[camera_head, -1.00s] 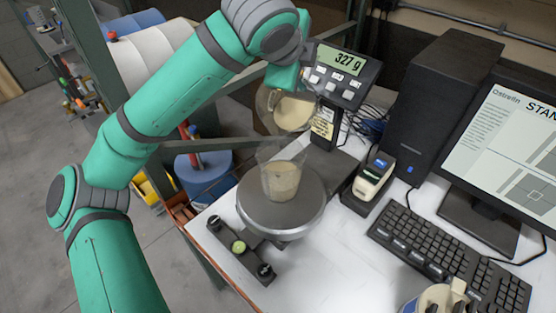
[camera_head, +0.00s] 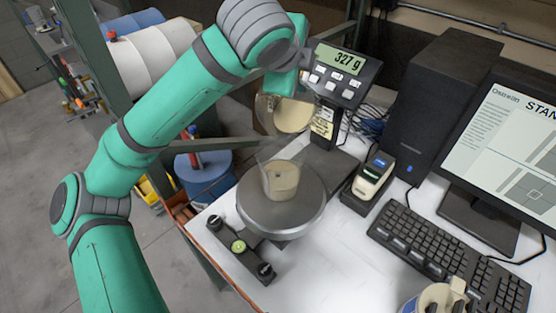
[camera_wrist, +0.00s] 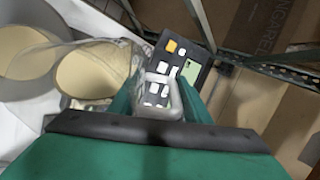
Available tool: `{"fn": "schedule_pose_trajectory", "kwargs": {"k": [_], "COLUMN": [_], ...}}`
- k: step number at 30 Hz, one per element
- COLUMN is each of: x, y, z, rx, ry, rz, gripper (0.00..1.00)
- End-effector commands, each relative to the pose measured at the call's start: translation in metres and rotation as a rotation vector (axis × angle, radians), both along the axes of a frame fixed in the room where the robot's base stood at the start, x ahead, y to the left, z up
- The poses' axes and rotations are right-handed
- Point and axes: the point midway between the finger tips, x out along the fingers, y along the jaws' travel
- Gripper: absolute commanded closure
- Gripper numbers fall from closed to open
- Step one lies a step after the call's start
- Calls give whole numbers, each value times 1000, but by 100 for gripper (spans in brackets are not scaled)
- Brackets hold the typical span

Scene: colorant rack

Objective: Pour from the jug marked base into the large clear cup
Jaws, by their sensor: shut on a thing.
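My gripper (camera_wrist: 160,108) is shut on the handle of a clear jug (camera_wrist: 97,72) that holds a beige liquid. In the head view the jug (camera_head: 290,116) hangs tilted just behind and above the large clear cup (camera_head: 281,182). The cup stands upright on the round scale pan (camera_head: 262,219) with beige liquid in its lower part. In the wrist view the cup (camera_wrist: 25,48) lies left of the jug. I see no clear stream between them. The base marking on the jug is not readable.
The scale display (camera_head: 340,60) reads 327 g, close behind the jug. A small label device (camera_head: 371,182), a keyboard (camera_head: 440,250) and a black computer case (camera_head: 437,100) stand to the right. Another container (camera_head: 435,300) is at the front right edge.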

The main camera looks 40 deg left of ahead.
Motion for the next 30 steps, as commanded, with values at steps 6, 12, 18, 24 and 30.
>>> {"fn": "schedule_pose_trajectory", "kwargs": {"k": [6,12,18,24,30], "x": [-1,-2,-2,-3,-4], "y": [0,1,0,-1,0], "z": [0,0,1,1,1], "rx": [3,6,9,12,14], "ry": [-12,-21,-31,-40,-50], "rz": [1,1,0,0,1], "gripper": [100,100,100,100,100]}}
